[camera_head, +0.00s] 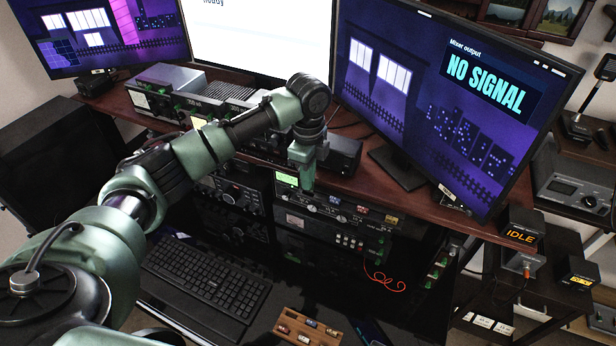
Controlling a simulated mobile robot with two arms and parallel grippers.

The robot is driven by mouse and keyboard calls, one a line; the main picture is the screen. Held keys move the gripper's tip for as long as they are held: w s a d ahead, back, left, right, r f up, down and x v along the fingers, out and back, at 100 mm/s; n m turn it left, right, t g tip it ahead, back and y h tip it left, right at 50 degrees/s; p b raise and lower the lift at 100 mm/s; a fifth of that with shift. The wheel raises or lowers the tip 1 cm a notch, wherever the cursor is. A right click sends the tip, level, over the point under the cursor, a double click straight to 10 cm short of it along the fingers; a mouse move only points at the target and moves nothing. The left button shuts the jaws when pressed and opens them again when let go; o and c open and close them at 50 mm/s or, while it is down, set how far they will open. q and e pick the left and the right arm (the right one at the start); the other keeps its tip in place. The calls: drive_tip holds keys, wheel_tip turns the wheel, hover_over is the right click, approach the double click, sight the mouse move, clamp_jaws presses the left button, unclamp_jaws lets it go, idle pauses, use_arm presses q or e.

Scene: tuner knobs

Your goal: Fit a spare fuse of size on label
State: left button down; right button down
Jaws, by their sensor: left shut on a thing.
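My left arm reaches in from the left across the desk. My left gripper (306,186) points down at the front of the equipment rack, beside a lit green display (286,179). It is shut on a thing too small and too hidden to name. A wooden tray (282,338) at the bottom edge holds several small fuse-like cylinders (305,339); their markings are too small to read. The rack panel (345,213) has several small sockets or knobs and coloured labels; I cannot read any fuse size. My right gripper is not in view.
A keyboard (206,281) lies left of the tray. A red wire (385,280) hangs at the rack's lower right. A large monitor (440,95) reading "NO SIGNAL" stands above. A box marked "IDLE" (521,233) stands at right.

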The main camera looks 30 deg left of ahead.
use_arm(q)
drive_tip(key=shift+f, duration=0.1)
idle(0.3)
drive_tip(key=shift+f, duration=1.15)
drive_tip(key=c, duration=1.5)
unclamp_jaws()
drive_tip(key=shift+s, duration=0.1)
